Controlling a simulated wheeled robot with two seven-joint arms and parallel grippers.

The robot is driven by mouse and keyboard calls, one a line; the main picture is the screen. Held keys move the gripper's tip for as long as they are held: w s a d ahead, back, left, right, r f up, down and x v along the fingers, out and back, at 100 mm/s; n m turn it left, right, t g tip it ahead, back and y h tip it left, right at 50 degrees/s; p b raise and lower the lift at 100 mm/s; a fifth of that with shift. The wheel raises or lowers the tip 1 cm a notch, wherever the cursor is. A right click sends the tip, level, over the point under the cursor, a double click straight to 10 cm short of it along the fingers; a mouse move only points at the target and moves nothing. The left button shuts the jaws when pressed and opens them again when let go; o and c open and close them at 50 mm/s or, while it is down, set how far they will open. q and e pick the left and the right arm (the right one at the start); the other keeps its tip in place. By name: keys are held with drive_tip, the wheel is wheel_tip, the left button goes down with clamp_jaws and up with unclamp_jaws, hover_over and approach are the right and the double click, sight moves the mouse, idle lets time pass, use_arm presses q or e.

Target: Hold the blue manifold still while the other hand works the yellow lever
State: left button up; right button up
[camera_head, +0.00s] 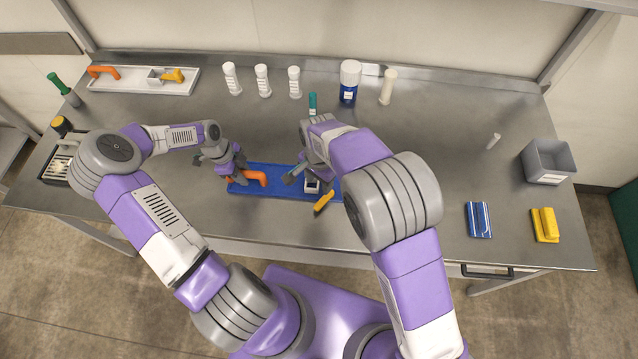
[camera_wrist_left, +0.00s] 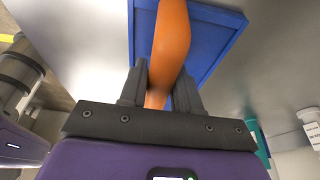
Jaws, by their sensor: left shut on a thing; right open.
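The blue manifold (camera_head: 278,190) lies flat on the steel table, in the middle of the head view, with an orange handle (camera_head: 254,178) at its left end. My left gripper (camera_head: 237,174) is shut on the orange handle. In the left wrist view its two fingers (camera_wrist_left: 160,90) straddle the orange bar (camera_wrist_left: 171,35), with the blue manifold plate (camera_wrist_left: 212,38) behind. The yellow lever (camera_head: 323,203) sticks out from a small grey-white block (camera_head: 312,186) at the manifold's right part. My right gripper (camera_head: 299,172) is open above that block, left of the lever; its arm hides the manifold's right end.
White bottles (camera_head: 263,80) and a blue bottle (camera_head: 348,88) stand at the back. A white tray (camera_head: 135,85) is at back left. A grey bin (camera_head: 546,160), a blue striped block (camera_head: 479,219) and a yellow block (camera_head: 545,224) are at right. The table right of my right arm is mostly clear.

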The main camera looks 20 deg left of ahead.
use_arm(q)
drive_tip(key=o, duration=1.3)
drive_tip(key=shift+r, duration=0.15)
drive_tip(key=shift+r+p, duration=3.35)
drive_tip(key=shift+r, duration=0.55)
drive_tip(key=shift+f, duration=0.1)
